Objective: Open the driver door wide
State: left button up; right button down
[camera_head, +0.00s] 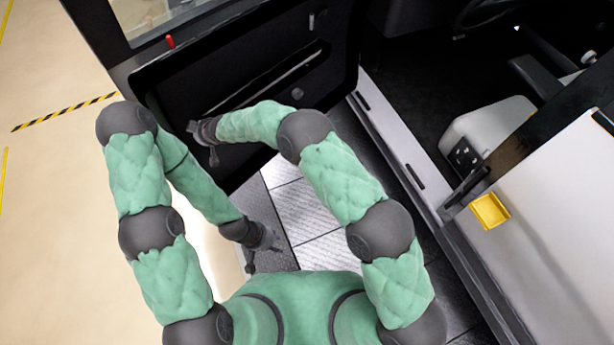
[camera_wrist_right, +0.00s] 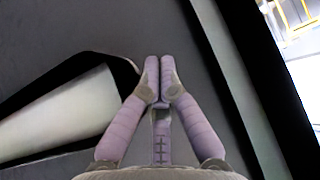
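The driver door (camera_head: 290,38) stands open in the head view, its black inner panel facing me. A long pull slot (camera_head: 265,85) and a small red pin (camera_head: 170,41) show on it. My right gripper (camera_head: 202,143) is at the lower left part of the inner panel. In the right wrist view my right gripper (camera_wrist_right: 159,88) has its fingertips together with nothing visible between them, in front of the grey panel (camera_wrist_right: 105,30); contact cannot be told. My left gripper (camera_head: 263,252) is low near my body, apart from the door; its fingers are too small to read.
The cab opening with its sill (camera_head: 405,165) and a light seat or box (camera_head: 485,130) is at the right. A yellow piece (camera_head: 490,210) sits on the white side panel. Open floor with striped tape (camera_head: 65,111) lies left of the door.

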jog(key=a, duration=0.1)
jog(key=w+a+b, duration=0.1)
jog(key=a, duration=0.1)
jog(key=shift+w+a+r, duration=0.1)
jog(key=shift+w+a, duration=0.25)
jog(key=shift+w, duration=0.05)
